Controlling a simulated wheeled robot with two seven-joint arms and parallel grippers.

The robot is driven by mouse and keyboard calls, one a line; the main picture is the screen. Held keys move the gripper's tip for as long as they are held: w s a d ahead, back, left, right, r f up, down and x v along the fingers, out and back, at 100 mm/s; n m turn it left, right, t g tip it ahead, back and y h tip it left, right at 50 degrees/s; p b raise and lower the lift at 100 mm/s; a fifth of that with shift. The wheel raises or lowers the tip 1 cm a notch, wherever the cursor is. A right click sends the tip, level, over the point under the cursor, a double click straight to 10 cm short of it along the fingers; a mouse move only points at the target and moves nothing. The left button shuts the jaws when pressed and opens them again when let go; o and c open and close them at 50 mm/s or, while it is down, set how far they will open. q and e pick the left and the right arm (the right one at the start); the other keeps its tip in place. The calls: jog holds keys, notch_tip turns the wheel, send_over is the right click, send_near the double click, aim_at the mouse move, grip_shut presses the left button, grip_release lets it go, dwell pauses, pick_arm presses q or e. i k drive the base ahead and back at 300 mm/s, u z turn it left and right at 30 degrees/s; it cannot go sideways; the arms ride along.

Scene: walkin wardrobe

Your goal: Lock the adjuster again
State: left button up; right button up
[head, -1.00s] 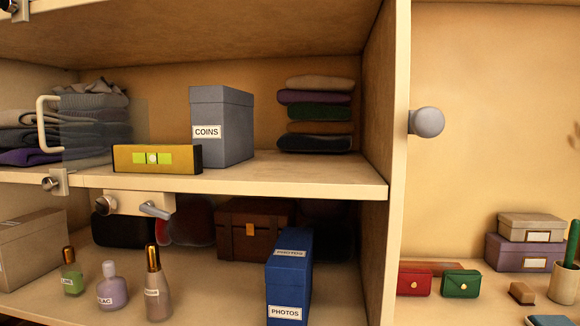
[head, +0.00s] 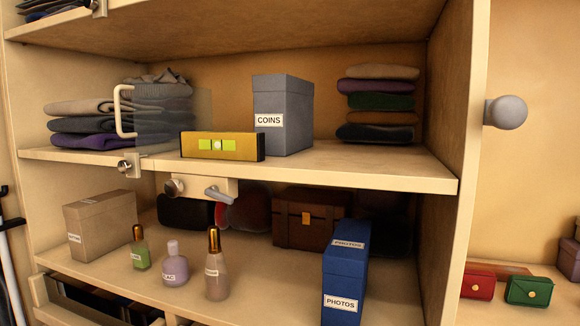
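The adjuster appears to be the cream plate (head: 208,185) fixed under the front edge of the middle shelf. It carries a round metal knob (head: 174,187) on its left and a grey lever handle (head: 218,195) on its right, slanting down to the right. I cannot tell from this view whether it is locked. A yellow spirit level (head: 222,146) with a green vial stands on the shelf just above, its bubble near the middle. Neither of my grippers is in view.
The middle shelf (head: 380,172) also holds a grey COINS box (head: 283,115), folded clothes and a clear panel with a cream handle (head: 122,112). Below stand several bottles (head: 215,270), a blue PHOTOS box (head: 344,275) and a brown case (head: 308,218). A round knob (head: 508,112) sticks out at right.

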aim_at(213, 191)
jog(key=u, duration=0.95)
jog(key=k, duration=0.8)
jog(key=z, duration=0.75)
jog(key=i, duration=0.5)
jog(key=z, duration=0.05)
